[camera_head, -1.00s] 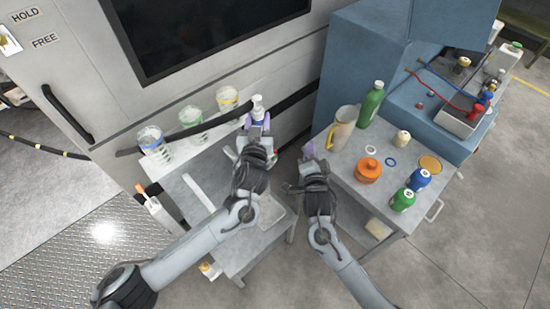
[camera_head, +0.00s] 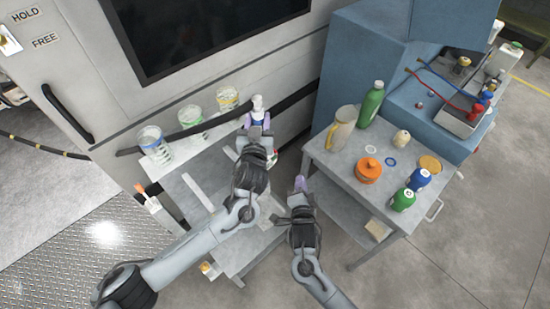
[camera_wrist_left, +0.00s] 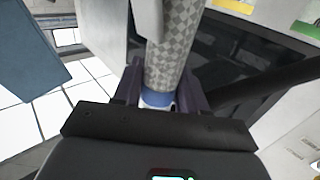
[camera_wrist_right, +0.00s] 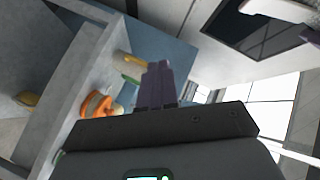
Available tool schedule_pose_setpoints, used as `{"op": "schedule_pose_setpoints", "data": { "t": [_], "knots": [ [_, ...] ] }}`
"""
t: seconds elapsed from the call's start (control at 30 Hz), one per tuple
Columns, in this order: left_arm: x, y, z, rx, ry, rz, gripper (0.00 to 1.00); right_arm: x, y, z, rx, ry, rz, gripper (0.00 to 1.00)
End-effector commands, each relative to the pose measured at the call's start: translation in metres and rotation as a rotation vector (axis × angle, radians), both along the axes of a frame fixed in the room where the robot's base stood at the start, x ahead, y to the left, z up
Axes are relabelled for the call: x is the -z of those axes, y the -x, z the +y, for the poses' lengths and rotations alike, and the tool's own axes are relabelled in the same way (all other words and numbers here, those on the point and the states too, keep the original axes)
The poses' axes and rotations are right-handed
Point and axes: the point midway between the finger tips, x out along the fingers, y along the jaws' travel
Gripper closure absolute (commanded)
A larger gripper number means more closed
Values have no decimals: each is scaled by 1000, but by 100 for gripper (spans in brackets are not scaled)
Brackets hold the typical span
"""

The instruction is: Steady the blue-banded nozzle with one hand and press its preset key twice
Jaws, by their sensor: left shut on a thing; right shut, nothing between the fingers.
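The blue-banded nozzle has a checkered body (camera_wrist_left: 172,52) and a blue band (camera_wrist_left: 158,98) between my left fingers in the left wrist view. In the head view its pale top (camera_head: 257,102) shows above my left gripper (camera_head: 257,120), by the cabinet front. My left gripper is shut on the nozzle. I cannot make out the preset key in any view. My right gripper (camera_head: 299,184) is shut and empty, in the gap between the two tables, apart from the nozzle. Its closed purple fingers (camera_wrist_right: 158,84) show in the right wrist view.
The right table (camera_head: 330,163) holds a jug (camera_head: 343,130), a green bottle (camera_head: 371,104), an orange pot (camera_head: 368,171) and smaller bottles. A dark rail (camera_head: 190,132) crosses the cabinet front.

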Motion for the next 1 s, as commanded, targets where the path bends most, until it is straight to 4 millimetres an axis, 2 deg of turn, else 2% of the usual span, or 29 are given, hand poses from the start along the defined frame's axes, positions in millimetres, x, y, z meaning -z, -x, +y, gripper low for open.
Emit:
{"op": "schedule_pose_setpoints", "data": {
  "t": [0.17, 0.7, 1.0],
  "knots": [
    [1, 0, 0, 0, -1, 2, 100, -1, -9, 7, -1, 0, -2, 100],
    [1, 0, 0, 0, -1, 2, 100, -1, -57, 43, 1, -1, -1, 100],
    [1, 0, 0, 0, -1, 2, 100, 0, -68, 53, 0, -1, -1, 100]
  ]
}}
